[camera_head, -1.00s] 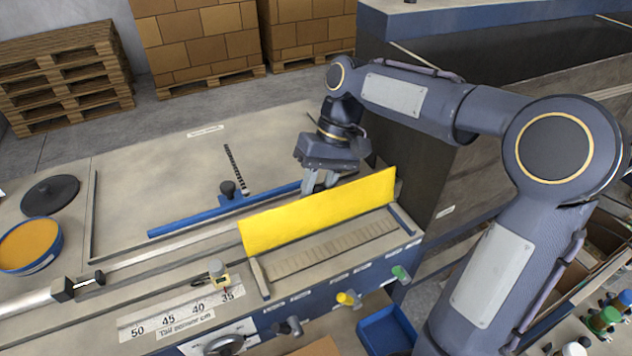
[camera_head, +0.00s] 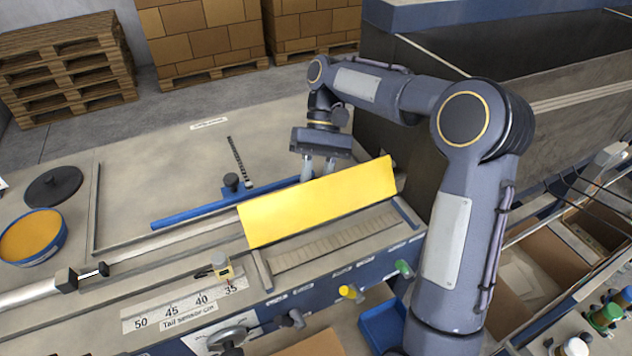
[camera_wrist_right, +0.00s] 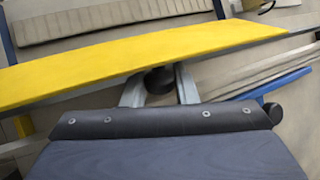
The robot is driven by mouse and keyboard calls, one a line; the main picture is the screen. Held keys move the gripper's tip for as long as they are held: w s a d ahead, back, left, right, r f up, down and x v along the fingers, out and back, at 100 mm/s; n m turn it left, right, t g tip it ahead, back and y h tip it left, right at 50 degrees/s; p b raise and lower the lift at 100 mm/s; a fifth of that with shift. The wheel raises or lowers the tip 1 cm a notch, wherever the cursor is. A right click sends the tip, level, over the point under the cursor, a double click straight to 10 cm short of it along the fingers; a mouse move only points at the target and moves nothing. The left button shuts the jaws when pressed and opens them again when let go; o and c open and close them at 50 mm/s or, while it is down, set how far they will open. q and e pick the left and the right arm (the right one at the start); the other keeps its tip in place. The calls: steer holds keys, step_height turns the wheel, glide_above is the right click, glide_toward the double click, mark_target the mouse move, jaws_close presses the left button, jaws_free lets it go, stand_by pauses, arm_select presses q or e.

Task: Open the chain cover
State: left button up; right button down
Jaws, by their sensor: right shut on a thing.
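The chain cover (camera_head: 318,203) is a long yellow panel, raised and leaning back behind the strip of tan chain slats (camera_head: 330,240), which lies uncovered. It also shows across the right wrist view (camera_wrist_right: 100,67). My right gripper (camera_head: 318,172) is behind the cover, with its fingertips partly hidden by the panel's upper edge. In the right wrist view my right gripper (camera_wrist_right: 158,85) has its two fingers on either side of a black knob (camera_wrist_right: 159,79) at the cover's edge, and it is shut on it. My left gripper is not in view.
A blue bar with a black knob (camera_head: 231,181) lies behind and left of the cover. A small yellow-and-grey sensor (camera_head: 221,267) stands by the ruler scale. Yellow (camera_head: 350,292) and green (camera_head: 403,268) knobs stick out of the front. The rear tabletop is mostly clear.

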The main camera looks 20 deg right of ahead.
mark_target(317, 211)
steer(key=shift+f, duration=0.15)
steer(key=c, duration=1.2)
jaws_free()
step_height(317, 211, up, 3)
steer(key=shift+r, duration=0.1)
steer(key=s+a+r+b, duration=0.1)
steer(key=s+a+r, duration=0.4)
steer(key=s+r, duration=0.5)
steer(key=s, duration=0.2)
steer(key=shift+s+a+b, duration=0.35)
steer(key=shift+a+b, duration=0.05)
steer(key=shift+o, duration=0.3)
